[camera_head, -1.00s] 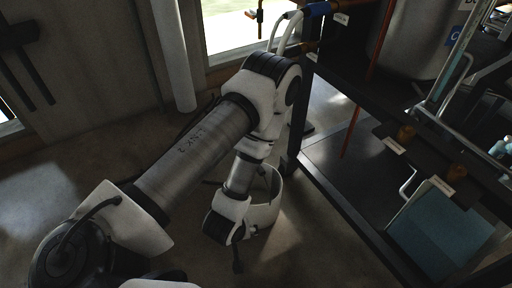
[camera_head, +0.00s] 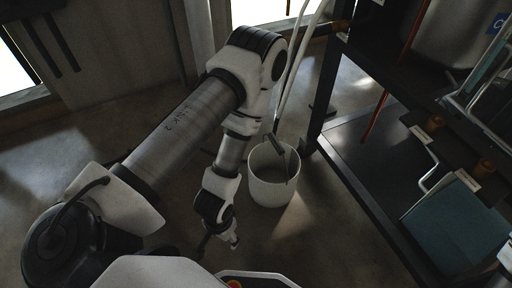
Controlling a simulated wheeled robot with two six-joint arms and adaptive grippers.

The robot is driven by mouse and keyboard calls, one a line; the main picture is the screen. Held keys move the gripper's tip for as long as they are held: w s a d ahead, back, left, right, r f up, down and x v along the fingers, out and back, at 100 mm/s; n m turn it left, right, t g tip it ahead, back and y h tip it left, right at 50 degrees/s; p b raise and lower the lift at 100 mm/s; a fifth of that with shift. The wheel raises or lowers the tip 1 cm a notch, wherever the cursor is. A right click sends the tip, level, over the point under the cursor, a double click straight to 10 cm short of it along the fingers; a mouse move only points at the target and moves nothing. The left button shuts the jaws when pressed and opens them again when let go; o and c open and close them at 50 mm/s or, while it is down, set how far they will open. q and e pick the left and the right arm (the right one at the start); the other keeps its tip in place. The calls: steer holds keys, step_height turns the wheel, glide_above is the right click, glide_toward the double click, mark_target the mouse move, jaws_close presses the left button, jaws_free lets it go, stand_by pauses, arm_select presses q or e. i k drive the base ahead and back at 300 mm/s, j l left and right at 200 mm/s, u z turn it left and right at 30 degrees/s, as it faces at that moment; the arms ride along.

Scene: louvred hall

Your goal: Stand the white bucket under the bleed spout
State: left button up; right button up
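The white bucket (camera_head: 272,190) stands upright on the floor, just left of the dark rack's near post. Its dark handle grip (camera_head: 275,143) shows at the far rim. A pale thin tube (camera_head: 299,75) runs down from the top edge toward the bucket's far side. I cannot tell whether it is the bleed spout or whether its end is over the bucket. My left gripper (camera_head: 221,243) is low, left of and nearer than the bucket, apart from it. Its fingertips look spread with nothing between them. My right gripper is not in view.
The dark rack (camera_head: 365,215) fills the right side, with a teal box (camera_head: 455,232) and a rust-coloured rod (camera_head: 392,90). A wall and bright windows lie at the back. Bare floor (camera_head: 330,250) is free in front of the bucket.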

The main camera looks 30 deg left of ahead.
mark_target(274, 165)
steer(key=u, duration=0.85)
